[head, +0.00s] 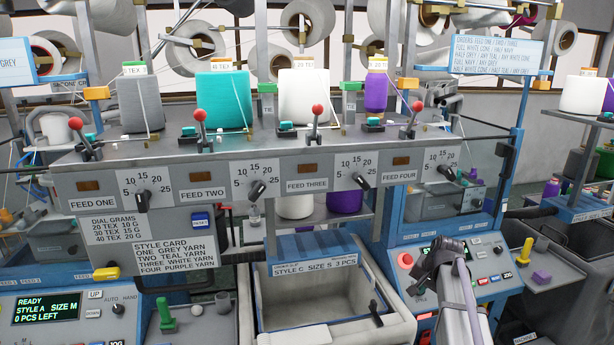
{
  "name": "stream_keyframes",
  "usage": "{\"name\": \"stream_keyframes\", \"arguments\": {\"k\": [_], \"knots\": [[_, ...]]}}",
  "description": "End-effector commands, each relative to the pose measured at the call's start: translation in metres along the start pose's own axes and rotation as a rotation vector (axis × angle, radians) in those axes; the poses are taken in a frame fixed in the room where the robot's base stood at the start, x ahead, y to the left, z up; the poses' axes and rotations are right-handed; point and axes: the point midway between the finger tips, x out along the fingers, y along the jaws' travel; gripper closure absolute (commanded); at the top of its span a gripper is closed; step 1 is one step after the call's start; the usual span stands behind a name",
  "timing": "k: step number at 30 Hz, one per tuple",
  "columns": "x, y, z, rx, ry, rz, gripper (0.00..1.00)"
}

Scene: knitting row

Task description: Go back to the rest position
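My gripper (438,262), dark grey on a light arm, is at the lower right, in front of the blue control panel (490,262) beside the red emergency button. It points away from me, and its fingers are too small and dark to tell open from shut. I see nothing clearly held in it. No marker for a rest position shows.
The grey feed unit (270,160) with dials and red-tipped levers spans the middle. Grey, teal (224,100), white (304,96) and purple (376,92) cones stand on it. An open bin (275,322) sits left of my gripper. A grey side tray (560,275) holds small yellow and purple pieces.

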Motion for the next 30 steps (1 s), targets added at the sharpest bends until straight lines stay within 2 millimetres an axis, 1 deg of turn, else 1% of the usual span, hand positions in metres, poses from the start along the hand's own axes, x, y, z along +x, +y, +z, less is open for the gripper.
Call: {"name": "stream_keyframes", "arguments": {"k": [1, 2, 3, 5, 6, 9, 10, 12, 13, 16, 30], "knots": [[0.007, 0.01, 0.067, -0.128, -0.052, 0.049, 1.0], [0.008, 0.014, 0.097, -0.206, -0.085, 0.079, 1.0], [0.009, 0.019, 0.137, -0.306, -0.126, 0.116, 1.0], [0.011, 0.028, 0.193, -0.438, -0.184, 0.164, 1.0], [0.011, 0.034, 0.226, -0.512, -0.216, 0.192, 1.0], [0.014, 0.043, 0.289, -0.627, -0.258, 0.234, 1.0], [0.016, 0.042, 0.302, -0.649, -0.26, 0.238, 1.0], [0.022, 0.035, 0.319, -0.689, -0.263, 0.234, 1.0], [0.024, 0.031, 0.322, -0.701, -0.264, 0.232, 1.0], [0.024, 0.025, 0.322, -0.711, -0.265, 0.23, 1.0], [0.023, 0.024, 0.32, -0.706, -0.263, 0.228, 1.0]]}}
